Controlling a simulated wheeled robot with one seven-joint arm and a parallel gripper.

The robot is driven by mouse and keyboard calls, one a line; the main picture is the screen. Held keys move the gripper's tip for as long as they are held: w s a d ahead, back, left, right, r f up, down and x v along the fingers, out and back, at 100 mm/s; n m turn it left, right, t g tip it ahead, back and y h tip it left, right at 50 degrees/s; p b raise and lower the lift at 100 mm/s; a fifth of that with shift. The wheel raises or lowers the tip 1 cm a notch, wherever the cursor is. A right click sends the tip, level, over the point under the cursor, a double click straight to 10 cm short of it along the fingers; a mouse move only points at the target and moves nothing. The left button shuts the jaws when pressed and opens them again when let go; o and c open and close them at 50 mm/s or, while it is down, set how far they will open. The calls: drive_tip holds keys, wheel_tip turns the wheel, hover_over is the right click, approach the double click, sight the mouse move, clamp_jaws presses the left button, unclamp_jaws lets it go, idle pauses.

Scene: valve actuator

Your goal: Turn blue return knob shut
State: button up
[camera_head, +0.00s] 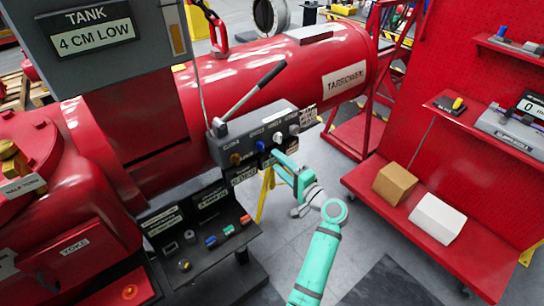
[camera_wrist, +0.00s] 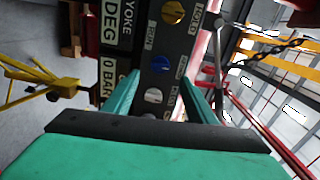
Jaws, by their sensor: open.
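The blue return knob (camera_head: 261,145) is on the front of a grey control box (camera_head: 228,152), between a brass-yellow knob (camera_head: 235,158) and a white knob (camera_head: 277,137). In the wrist view the blue knob (camera_wrist: 161,65) lies just beyond the fingertips, near the middle of the gap. The white knob (camera_wrist: 154,96) shows between the two fingers, and the yellow knob (camera_wrist: 173,13) is farther up. My teal gripper (camera_head: 280,157) is open in front of the box, near the white knob; contact cannot be told. The wrist view shows my gripper (camera_wrist: 160,80) with fingers spread, holding nothing.
A black lever (camera_head: 258,84) rises from the control box. Below it is a dark shelf (camera_head: 203,256) with small coloured parts. A large red tank (camera_head: 330,50) stands behind. A red bench (camera_head: 395,214) at right carries a brown box (camera_head: 395,184) and a white box (camera_head: 437,218).

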drive_tip(key=shift+v, duration=1.4)
drive_tip(key=shift+w+d, duration=0.1)
drive_tip(key=shift+w, duration=0.05)
drive_tip(key=s+f+h, duration=0.3)
drive_tip(key=s+f, duration=0.2)
drive_tip(key=f, duration=0.3)
drive_tip(key=s+f+h, duration=0.3)
drive_tip(key=s+f, duration=0.3)
drive_tip(key=f, duration=0.3)
drive_tip(key=s+f+n+g+h, duration=0.1)
drive_tip(key=s+f+h, duration=0.35)
drive_tip(key=s, duration=1.05)
drive_tip(key=s+a+r+n, duration=0.2)
drive_tip(key=s+n, duration=0.2)
drive_tip(key=s, duration=1.2)
drive_tip(key=s+a+r+n+t, duration=0.1)
drive_tip(key=s+a+r+n, duration=0.3)
drive_tip(key=s+r, duration=0.6)
drive_tip(key=shift+a+r+n+t, duration=0.25)
drive_tip(key=shift+r+n+t, duration=0.2)
drive_tip(key=shift+r, duration=0.3)
